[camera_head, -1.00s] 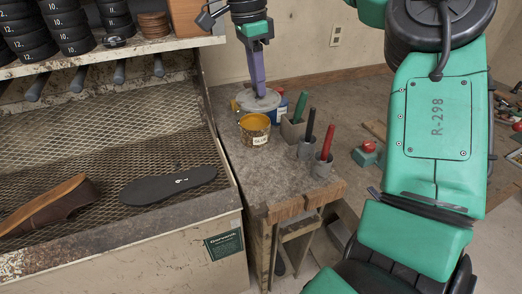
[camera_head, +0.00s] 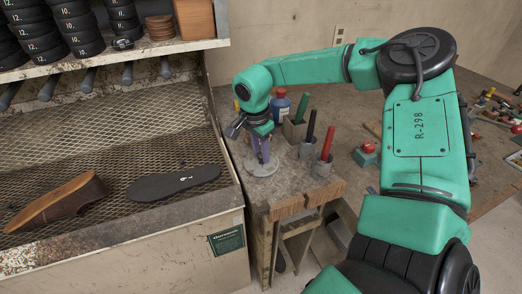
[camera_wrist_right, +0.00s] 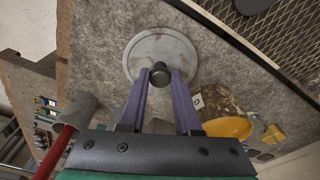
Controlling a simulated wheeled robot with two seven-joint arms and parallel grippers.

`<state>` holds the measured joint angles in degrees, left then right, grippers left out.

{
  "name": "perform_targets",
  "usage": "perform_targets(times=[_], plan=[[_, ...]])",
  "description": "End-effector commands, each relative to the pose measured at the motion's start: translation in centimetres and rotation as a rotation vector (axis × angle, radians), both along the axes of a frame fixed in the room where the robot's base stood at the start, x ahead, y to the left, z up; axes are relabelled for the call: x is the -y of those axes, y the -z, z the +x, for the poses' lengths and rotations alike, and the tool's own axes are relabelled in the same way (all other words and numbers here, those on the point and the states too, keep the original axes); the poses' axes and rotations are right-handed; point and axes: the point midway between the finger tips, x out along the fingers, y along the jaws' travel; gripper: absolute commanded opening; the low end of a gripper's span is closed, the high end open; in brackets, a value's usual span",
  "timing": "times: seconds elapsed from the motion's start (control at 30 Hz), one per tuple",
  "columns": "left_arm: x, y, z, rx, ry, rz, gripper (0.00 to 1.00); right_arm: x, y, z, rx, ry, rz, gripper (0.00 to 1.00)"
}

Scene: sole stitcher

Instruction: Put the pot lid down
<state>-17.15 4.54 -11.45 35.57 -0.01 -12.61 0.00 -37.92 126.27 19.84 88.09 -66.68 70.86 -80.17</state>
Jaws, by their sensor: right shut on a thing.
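The pot lid is a round grey disc with a dark knob. In the head view the lid (camera_head: 262,168) is flat at the worktable's left side, on or just above the surface. The right wrist view shows the lid (camera_wrist_right: 148,50) beyond the fingers. My right gripper (camera_head: 260,156), with purple fingers, points down and is shut on the knob (camera_wrist_right: 160,72). The open pot of yellow glue (camera_wrist_right: 228,128) stands beside the lid in the wrist view; my arm hides it in the head view. My left gripper is not in view.
Grey holders with a green handle (camera_head: 302,108), a black handle (camera_head: 311,124) and a red handle (camera_head: 326,143) stand right of the lid. A blue bottle (camera_head: 280,106) is behind it. A mesh rack with a black sole (camera_head: 175,183) is at left. The table front is bare.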

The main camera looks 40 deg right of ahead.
Motion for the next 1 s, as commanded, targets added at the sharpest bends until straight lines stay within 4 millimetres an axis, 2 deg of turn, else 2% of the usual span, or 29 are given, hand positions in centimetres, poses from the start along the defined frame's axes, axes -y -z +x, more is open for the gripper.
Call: perform_targets(times=[0.07, 0.4, 0.43, 0.5, 0.8, 0.87, 0.93, 1.0], plan=[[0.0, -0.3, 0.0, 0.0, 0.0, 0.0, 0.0, 0.0, 0.6, 0.0, 0.0, 0.0, 0.001, 0.0], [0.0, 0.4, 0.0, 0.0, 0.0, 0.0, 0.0, 0.0, 1.2, 0.0, 0.001, 0.001, 0.0, 0.0], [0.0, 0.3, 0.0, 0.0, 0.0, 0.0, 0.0, 0.0, 1.1, 0.0, 0.001, 0.0, 0.0, 0.39], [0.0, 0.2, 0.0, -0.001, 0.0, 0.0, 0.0, 0.0, 1.0, 0.0, 0.001, 0.001, 0.0, 0.62], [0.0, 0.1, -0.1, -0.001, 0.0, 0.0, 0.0, 0.0, 0.8, 0.0, 0.001, 0.001, 0.001, 0.62], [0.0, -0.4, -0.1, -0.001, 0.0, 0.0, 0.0, 0.0, 0.4, 0.0, 0.0, 0.001, 0.001, 0.62], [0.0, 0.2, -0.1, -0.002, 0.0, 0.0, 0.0, -0.1, -0.2, 0.1, 0.004, 0.001, 0.0, 0.62], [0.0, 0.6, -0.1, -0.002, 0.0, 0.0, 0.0, -0.3, -1.6, 0.1, 0.007, 0.001, 0.0, 0.62]])
